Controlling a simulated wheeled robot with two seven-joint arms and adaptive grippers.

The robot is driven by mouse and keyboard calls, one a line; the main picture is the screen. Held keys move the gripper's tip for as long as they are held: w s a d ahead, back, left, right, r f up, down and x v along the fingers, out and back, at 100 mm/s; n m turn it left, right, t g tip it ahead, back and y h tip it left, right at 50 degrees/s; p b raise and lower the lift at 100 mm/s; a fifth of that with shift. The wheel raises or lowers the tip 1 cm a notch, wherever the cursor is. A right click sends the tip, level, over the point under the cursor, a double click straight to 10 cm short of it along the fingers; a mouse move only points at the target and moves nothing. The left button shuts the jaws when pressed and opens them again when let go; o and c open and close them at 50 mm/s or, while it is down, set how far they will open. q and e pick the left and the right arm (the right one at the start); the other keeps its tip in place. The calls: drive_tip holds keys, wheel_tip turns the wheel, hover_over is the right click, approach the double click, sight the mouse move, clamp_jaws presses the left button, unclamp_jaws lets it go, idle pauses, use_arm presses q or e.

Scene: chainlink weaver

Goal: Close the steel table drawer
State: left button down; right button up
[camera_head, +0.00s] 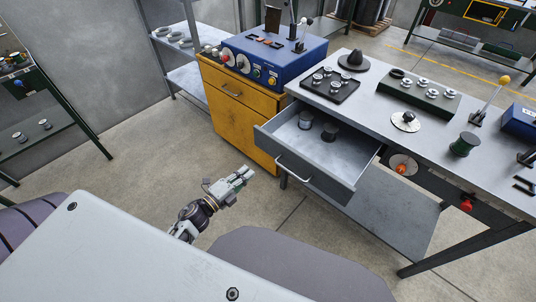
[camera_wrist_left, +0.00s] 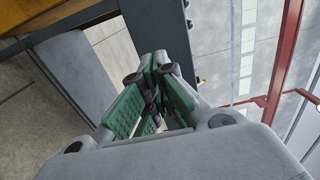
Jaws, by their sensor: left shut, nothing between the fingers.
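The steel table (camera_head: 430,130) stands at the right in the head view. Its grey drawer (camera_head: 345,152) is pulled well out towards me, with a light metal handle (camera_head: 310,177) on its front. Two small dark cylinders (camera_head: 306,120) (camera_head: 329,133) stand inside it. My left gripper (camera_head: 247,173) is shut and empty, to the left of the drawer front and apart from it. In the left wrist view, its green-padded fingers (camera_wrist_left: 154,66) meet at the tips. My right gripper is out of view.
A yellow cabinet (camera_head: 238,108) with a blue control box (camera_head: 275,58) stands left of the table. Spools, a black tray (camera_head: 330,85) and other parts sit on the tabletop. Bare floor (camera_head: 140,150) lies left of my gripper.

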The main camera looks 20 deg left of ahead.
sight(273, 150)
use_arm(q)
drive_tip(key=shift+p+x, duration=0.5)
drive_tip(key=shift+x, duration=5.45)
drive_tip(key=shift+w, duration=0.1)
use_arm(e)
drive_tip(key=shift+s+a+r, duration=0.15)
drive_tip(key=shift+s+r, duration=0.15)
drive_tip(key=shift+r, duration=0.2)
use_arm(q)
drive_tip(key=shift+d, duration=0.1)
